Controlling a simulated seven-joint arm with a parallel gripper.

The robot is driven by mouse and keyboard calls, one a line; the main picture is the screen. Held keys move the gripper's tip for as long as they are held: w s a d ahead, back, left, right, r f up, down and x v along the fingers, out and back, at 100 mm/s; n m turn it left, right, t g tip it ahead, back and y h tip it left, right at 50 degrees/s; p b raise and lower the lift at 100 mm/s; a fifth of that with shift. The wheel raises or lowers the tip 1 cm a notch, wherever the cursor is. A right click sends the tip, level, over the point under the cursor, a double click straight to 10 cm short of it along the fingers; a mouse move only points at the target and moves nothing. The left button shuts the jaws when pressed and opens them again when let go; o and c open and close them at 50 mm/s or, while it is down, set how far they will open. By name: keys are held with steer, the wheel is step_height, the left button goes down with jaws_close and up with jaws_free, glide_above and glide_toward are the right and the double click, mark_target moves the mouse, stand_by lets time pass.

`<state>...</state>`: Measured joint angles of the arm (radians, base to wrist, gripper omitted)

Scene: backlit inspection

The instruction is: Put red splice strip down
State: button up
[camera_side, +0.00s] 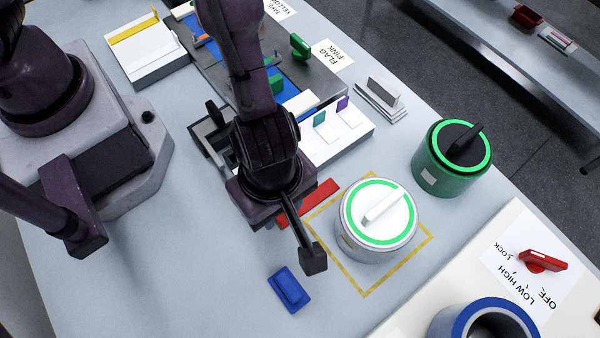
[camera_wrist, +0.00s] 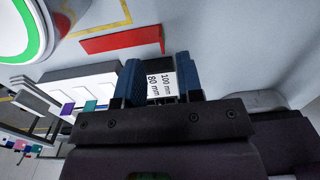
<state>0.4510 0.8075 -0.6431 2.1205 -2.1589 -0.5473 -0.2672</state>
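The red splice strip (camera_side: 319,196) lies flat on the pale table beside the yellow floor outline, partly hidden behind my gripper in the side view. It also shows whole or nearly so in the wrist view (camera_wrist: 121,39), beyond the fingers and apart from them. My gripper (camera_wrist: 160,80) has its two fingers spread, with a gap between them. Through the gap shows a white label (camera_wrist: 160,82) marked 100 mm and 80 mm. No strip is between the fingers. In the side view my gripper (camera_side: 285,215) hangs over the table, left of the white canister.
A white canister (camera_side: 350,235) with a green ring stands inside the yellow outline (camera_side: 405,258). A blue block (camera_side: 288,289) lies in front. A white stepped rack (camera_side: 335,140) with coloured tabs stands behind. A green canister (camera_side: 432,173) is at right. The front-left table is clear.

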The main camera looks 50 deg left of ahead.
mark_target(279, 221)
step_height(279, 221, down, 6)
steer(key=shift+s+d+r, duration=0.1)
steer(key=shift+d, duration=0.05)
jaws_close()
stand_by(0.3)
